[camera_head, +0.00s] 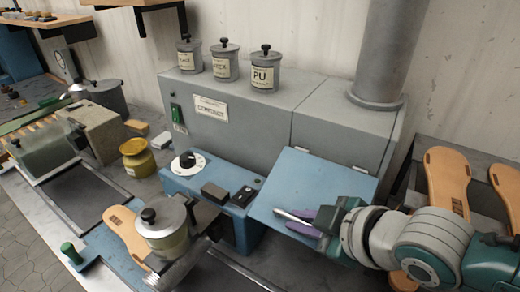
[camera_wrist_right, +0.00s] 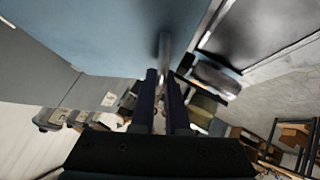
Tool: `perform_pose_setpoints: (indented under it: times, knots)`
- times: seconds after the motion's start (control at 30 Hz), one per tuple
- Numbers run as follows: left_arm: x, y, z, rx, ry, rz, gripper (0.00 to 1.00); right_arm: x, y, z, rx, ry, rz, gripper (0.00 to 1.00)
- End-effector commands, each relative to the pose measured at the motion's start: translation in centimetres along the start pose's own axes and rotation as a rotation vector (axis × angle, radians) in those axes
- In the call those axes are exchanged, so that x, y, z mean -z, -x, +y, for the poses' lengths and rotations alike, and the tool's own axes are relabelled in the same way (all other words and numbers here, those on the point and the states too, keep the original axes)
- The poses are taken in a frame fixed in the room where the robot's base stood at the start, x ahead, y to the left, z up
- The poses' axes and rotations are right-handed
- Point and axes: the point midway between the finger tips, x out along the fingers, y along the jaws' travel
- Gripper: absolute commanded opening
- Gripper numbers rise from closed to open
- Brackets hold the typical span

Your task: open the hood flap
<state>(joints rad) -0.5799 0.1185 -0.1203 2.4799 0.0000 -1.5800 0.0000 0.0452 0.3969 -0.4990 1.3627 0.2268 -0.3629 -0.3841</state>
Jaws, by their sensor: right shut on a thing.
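The hood flap (camera_head: 312,182) is a blue panel on the right part of the grey hood (camera_head: 245,120). Its upper edge meets the hood at small hinges, and it slopes out toward me; the space behind it is hidden. A metal bar handle (camera_head: 292,217) is near its lower edge. My right gripper (camera_head: 318,221) comes in from the right, its fingers shut on the handle. In the right wrist view, the bar (camera_wrist_right: 164,50) runs up from between the dark fingers (camera_wrist_right: 163,88), under the blue panel (camera_wrist_right: 90,30). My left gripper is not seen.
Several lidded cans, one marked PU (camera_head: 265,70), stand on the hood. A blue control box (camera_head: 215,190) with a dial is left of the flap. A lidded pot (camera_head: 163,228) is in front.

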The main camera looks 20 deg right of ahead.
Motion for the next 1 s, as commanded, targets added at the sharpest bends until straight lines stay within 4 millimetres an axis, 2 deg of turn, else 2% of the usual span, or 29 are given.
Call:
perform_pose_setpoints:
  times: [0.13,0.63,0.67,0.7,0.9,1.0]
  knots:
    - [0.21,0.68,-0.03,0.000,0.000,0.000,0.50,0.52,0.40,0.18,-0.001,0.002,0.000,0.00]
    - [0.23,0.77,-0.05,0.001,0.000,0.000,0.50,0.65,0.43,0.20,-0.003,0.003,0.002,0.00]
    - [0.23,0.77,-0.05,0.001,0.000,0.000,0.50,0.65,0.43,0.21,-0.003,0.003,0.002,0.14]
    - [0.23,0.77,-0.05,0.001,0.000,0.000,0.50,0.65,0.43,0.21,-0.003,0.003,0.002,0.19]
    - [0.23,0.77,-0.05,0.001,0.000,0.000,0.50,0.62,0.43,0.19,-0.002,0.002,0.001,0.41]
    - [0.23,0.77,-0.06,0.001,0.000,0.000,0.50,0.61,0.43,0.18,-0.002,0.002,0.001,0.42]
